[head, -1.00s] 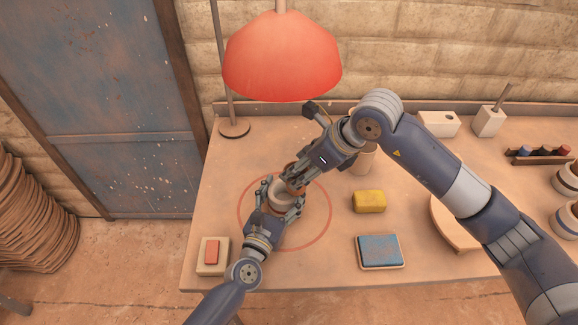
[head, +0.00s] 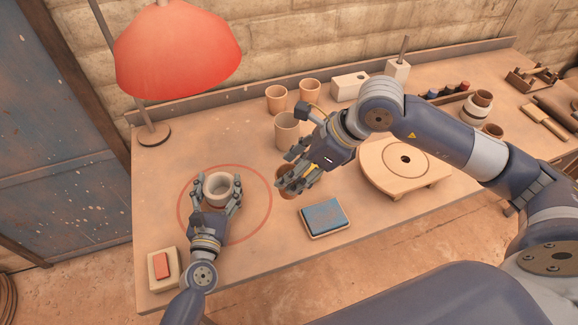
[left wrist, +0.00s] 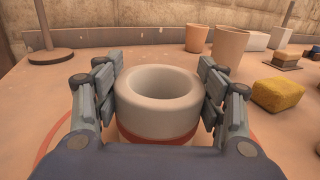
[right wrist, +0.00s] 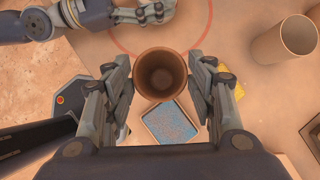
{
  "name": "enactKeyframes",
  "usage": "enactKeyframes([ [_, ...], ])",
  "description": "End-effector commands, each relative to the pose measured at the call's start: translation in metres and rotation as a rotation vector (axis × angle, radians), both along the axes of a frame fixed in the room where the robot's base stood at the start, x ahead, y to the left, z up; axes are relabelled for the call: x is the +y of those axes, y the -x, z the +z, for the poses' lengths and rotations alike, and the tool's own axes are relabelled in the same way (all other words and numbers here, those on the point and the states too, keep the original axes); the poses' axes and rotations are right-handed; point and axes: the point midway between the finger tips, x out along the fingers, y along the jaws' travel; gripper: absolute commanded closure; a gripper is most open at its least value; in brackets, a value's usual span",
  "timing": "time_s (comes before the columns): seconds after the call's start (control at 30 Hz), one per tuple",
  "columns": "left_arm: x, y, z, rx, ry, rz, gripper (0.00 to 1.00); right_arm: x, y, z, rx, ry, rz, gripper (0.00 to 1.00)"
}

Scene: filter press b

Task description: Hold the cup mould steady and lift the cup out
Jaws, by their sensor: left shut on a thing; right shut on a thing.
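The cup mould (head: 221,196) is a pale, thick-walled ring with a red band low on its side. It stands upright inside the red circle on the bench, and its opening is empty in the left wrist view (left wrist: 158,84). My left gripper (head: 218,188) is shut around its sides. The brown cup (right wrist: 160,78) is between the fingers of my right gripper (right wrist: 160,85), which is shut on it. It is out of the mould, to its right. In the head view the right fingers hide most of the cup; its height above the bench is hard to tell.
A blue pad in a tray (head: 325,217) lies just right of the cup. A yellow sponge (left wrist: 277,95), a large beaker (head: 287,131) and two clay cups (head: 277,97) stand nearby. A round wooden bat (head: 385,178) is further right. A red lamp (head: 178,50) hangs at left.

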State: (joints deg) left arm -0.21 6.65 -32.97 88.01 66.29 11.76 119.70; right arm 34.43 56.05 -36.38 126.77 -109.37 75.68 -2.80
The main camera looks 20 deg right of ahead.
Motion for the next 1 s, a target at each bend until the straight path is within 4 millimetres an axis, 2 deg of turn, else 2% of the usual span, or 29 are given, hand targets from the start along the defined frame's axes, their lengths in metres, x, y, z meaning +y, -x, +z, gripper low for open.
enactKeyframes([
  [0.13,-0.001,0.001,-0.003,0.005,-0.002,-0.004,0.69,0.000,0.000,0.000,-0.001,-0.001,0.000,0.87],
  [0.17,-0.001,0.001,-0.003,0.005,-0.001,-0.004,0.28,0.000,0.000,0.000,0.000,0.000,0.000,0.87],
  [0.23,-0.001,0.001,-0.003,0.005,-0.001,-0.003,0.12,0.000,0.000,0.000,0.000,0.000,0.000,0.87],
  [0.7,0.002,0.004,-0.001,0.003,-0.001,-0.001,0.11,0.000,0.000,0.000,0.000,0.000,0.000,0.87],
  [0.87,0.010,0.025,-0.002,0.004,-0.002,-0.002,0.11,0.000,0.000,0.000,0.000,0.000,0.000,0.87],
  [1.0,0.022,0.055,-0.003,0.005,-0.003,-0.003,0.11,0.000,0.000,0.000,0.000,0.000,0.000,0.87],
])
